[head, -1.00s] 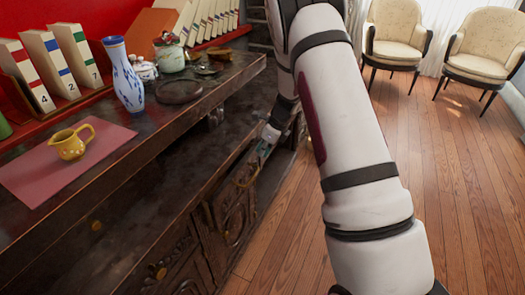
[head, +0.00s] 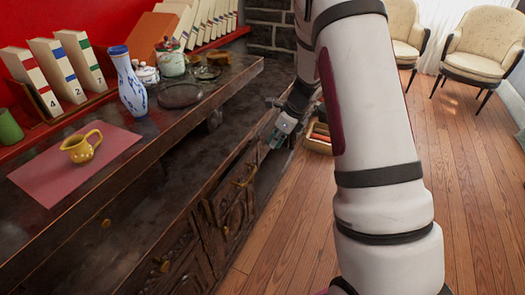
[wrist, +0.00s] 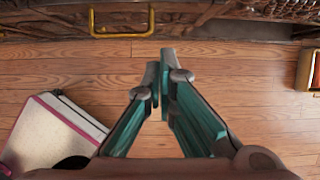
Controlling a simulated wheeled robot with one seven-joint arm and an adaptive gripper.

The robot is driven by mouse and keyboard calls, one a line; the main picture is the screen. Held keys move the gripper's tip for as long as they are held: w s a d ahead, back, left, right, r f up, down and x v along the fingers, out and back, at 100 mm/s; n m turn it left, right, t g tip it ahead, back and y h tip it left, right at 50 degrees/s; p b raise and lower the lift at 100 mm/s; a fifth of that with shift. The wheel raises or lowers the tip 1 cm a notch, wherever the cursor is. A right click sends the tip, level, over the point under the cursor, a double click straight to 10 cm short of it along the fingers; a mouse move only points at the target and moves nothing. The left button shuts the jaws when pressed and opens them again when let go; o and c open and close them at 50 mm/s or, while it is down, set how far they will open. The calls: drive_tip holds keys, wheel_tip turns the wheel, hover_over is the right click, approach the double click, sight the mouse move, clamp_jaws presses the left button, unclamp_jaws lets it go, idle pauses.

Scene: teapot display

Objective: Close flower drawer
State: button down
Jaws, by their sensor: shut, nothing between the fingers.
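The dark wooden cabinet (head: 190,215) has carved fronts along its lower side. A carved front (wrist: 200,12) with a yellow bar handle (wrist: 122,34) crosses the top of the wrist view. A gold handle (head: 243,180) also shows on the cabinet in the head view, below my gripper. I cannot tell from these views whether that drawer stands out or is flush. My gripper (head: 280,132) is beside the cabinet's far front edge. In the wrist view my gripper (wrist: 162,65) is shut and empty, with its tips apart from the handle, over the floor.
A blue-white vase (head: 130,85), a yellow jug (head: 81,148) and books stand on the cabinet. Two chairs stand at the back.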

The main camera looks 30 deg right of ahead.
drive_tip(key=s+a+p, duration=0.3)
drive_tip(key=s+a, duration=0.1)
drive_tip(key=s, duration=0.1)
drive_tip(key=w+a+f+b, duration=0.3)
drive_tip(key=w+a+f, duration=0.2)
drive_tip(key=f, duration=0.4)
drive_tip(key=shift+w+a, duration=0.25)
drive_tip(key=shift+w, duration=0.3)
